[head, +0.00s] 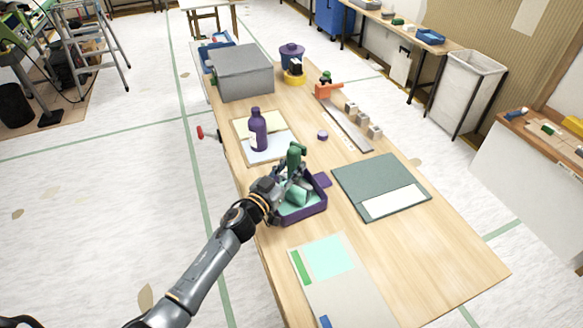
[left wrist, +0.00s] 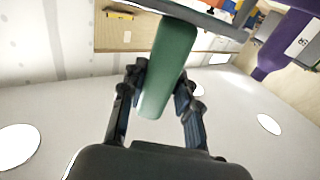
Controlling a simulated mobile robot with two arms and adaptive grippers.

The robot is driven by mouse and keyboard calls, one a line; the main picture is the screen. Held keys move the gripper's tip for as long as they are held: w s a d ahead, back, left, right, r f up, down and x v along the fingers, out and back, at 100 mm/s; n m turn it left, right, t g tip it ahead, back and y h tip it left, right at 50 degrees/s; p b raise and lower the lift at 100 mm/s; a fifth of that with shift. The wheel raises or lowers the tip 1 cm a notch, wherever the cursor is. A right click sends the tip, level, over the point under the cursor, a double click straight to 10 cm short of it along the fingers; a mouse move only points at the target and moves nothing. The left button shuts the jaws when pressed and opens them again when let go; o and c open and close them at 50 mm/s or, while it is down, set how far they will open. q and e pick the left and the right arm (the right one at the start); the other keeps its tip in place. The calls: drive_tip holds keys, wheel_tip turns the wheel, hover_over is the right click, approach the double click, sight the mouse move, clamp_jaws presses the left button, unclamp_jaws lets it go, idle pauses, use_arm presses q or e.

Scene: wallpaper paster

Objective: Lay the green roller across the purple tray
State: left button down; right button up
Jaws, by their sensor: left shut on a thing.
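The purple tray (head: 316,212) sits near the left edge of the wooden table, with a pale green inside. The green roller's dark green handle (head: 296,154) stands up above the tray. A paler green cylinder (head: 297,192), seemingly the roller's sleeve, shows inside the tray walls; its join to the handle is hidden. My left gripper (head: 291,174) is over the tray, shut on the green handle. In the left wrist view the handle (left wrist: 168,65) lies between the two fingers (left wrist: 158,98). Whether the sleeve touches the tray floor cannot be told. My right gripper is not in view.
A purple bottle (head: 258,132) stands on sheets behind the tray. A dark green mat (head: 380,176) with a white sheet lies to the right. Paper sheets (head: 335,285) lie in front. A grey box (head: 241,74) stands at the back. Bare table is free at the front right.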

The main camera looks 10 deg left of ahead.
use_arm(q)
drive_tip(key=c, duration=1.1)
unclamp_jaws()
drive_tip(key=shift+s+f, duration=0.15)
drive_tip(key=shift+f, duration=0.45)
drive_tip(key=shift+o, duration=0.6)
drive_tip(key=shift+r+p, duration=0.3)
drive_tip(key=shift+r, duration=0.2)
drive_tip(key=shift+r+p, duration=0.4)
drive_tip(key=shift+r, duration=0.15)
drive_tip(key=b+v, duration=0.1)
drive_tip(key=v, duration=1)
drive_tip(key=shift+s+a+f, duration=0.15)
drive_tip(key=shift+s+f, duration=0.1)
drive_tip(key=shift+s, duration=0.1)
